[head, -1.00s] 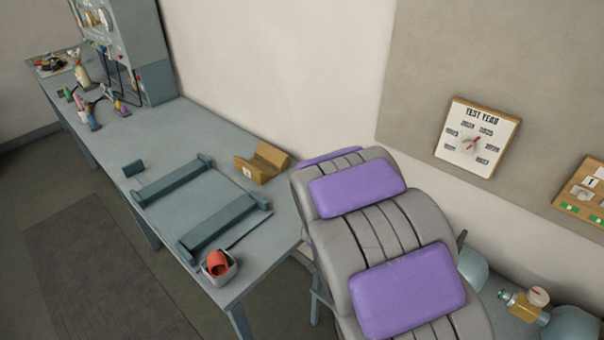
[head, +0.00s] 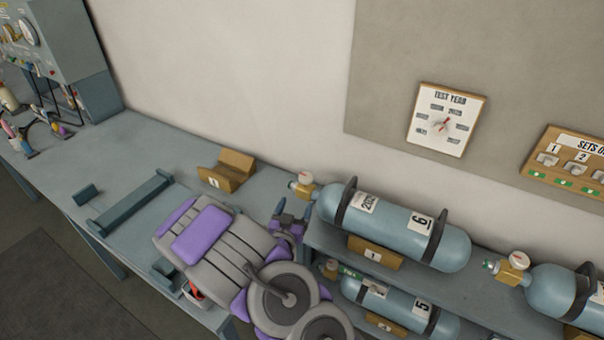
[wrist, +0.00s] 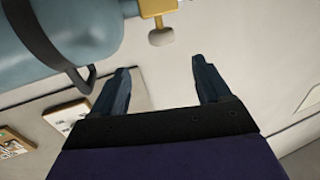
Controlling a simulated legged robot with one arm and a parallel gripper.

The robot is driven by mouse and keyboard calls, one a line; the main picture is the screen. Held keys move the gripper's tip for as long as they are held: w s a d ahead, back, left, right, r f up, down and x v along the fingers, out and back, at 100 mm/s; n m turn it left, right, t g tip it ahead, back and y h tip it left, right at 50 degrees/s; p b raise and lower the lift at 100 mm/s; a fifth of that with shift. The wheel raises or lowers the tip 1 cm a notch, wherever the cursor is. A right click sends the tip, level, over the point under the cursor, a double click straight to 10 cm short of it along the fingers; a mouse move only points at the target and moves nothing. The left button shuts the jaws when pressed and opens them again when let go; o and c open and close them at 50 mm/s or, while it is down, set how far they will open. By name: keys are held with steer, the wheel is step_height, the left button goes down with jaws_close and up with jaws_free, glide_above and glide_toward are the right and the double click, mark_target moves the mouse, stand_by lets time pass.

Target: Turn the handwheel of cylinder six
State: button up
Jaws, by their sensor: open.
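Cylinder six (head: 395,232) is a blue-grey cylinder marked 6 and 202-something, lying on the upper shelf in the head view. Its brass valve (head: 304,191) is at the left end, with a round pale-faced gauge and a small pale handwheel (head: 292,184). In the wrist view the cylinder (wrist: 85,25) fills the upper left, and the pale handwheel (wrist: 161,37) hangs from the brass valve (wrist: 155,8). My gripper (head: 292,210) is open and empty, just below the valve in the head view. In the wrist view the handwheel lies beyond the gap between my fingertips (wrist: 165,78), apparently apart from them.
Cylinder five (head: 392,303) lies on the shelf below. Another cylinder (head: 555,290) with its own valve is at the right. The workbench (head: 140,145) at left carries a wooden cradle (head: 228,172). A test year board (head: 447,120) hangs on the wall.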

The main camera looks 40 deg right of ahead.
mark_target(307, 172)
steer(key=b+x, duration=0.2)
steer(key=x, duration=1.2)
steer(key=shift+w+d+b, duration=0.1)
steer(key=shift+w+b, duration=0.2)
steer(key=shift+w, duration=0.15)
steer(key=shift+x, duration=0.75)
steer(key=shift+s, duration=0.1)
steer(key=shift+c, duration=0.5)
steer(key=c, duration=0.9)
steer(key=shift+o, duration=0.2)
steer(key=shift+r+m+g+h, duration=0.1)
steer(key=shift+m+g+h, duration=0.2)
steer(key=shift+g, duration=0.1)
